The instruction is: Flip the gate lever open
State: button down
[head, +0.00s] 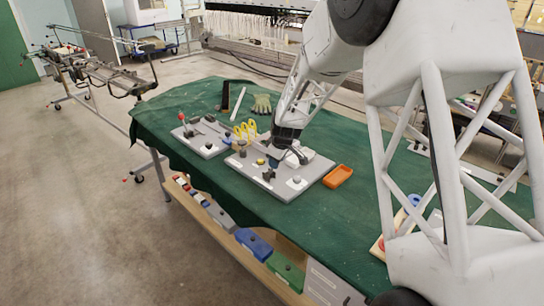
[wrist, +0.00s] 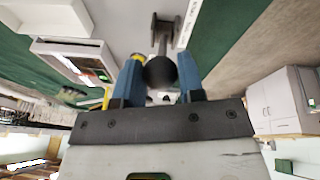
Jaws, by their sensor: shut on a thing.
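A dark round knob (wrist: 160,73) sits between the two blue fingers of my gripper (wrist: 161,80) in the wrist view, and the fingers are shut on it. A dark grey bracket (wrist: 163,28) on a pale plate shows just beyond the knob. In the head view my gripper (head: 284,148) is low over the grey fixture board (head: 318,170), and the lever itself is hard to make out there.
A second grey board (head: 207,148) with a red-knobbed lever (head: 181,117) lies to the left. Yellow loops (head: 245,130) stand between the boards. An orange tray (head: 338,176) is at the right. A glove (head: 262,103) lies behind. The front green cloth (head: 290,225) is bare.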

jog(key=shift+s+d+f, duration=0.45)
jog(key=shift+s+f, duration=0.25)
jog(key=shift+s, duration=0.05)
jog(key=shift+s+f, duration=0.1)
jog(key=shift+f, duration=0.05)
jog(key=c, duration=0.8)
grip_release()
jog(key=shift+o, duration=0.2)
jog(key=shift+r, duration=0.25)
jog(key=shift+w+r, duration=0.15)
jog(key=shift+w, duration=0.05)
jog(key=v, duration=0.7)
jog(key=shift+r, duration=0.2)
jog(key=shift+s, duration=0.1)
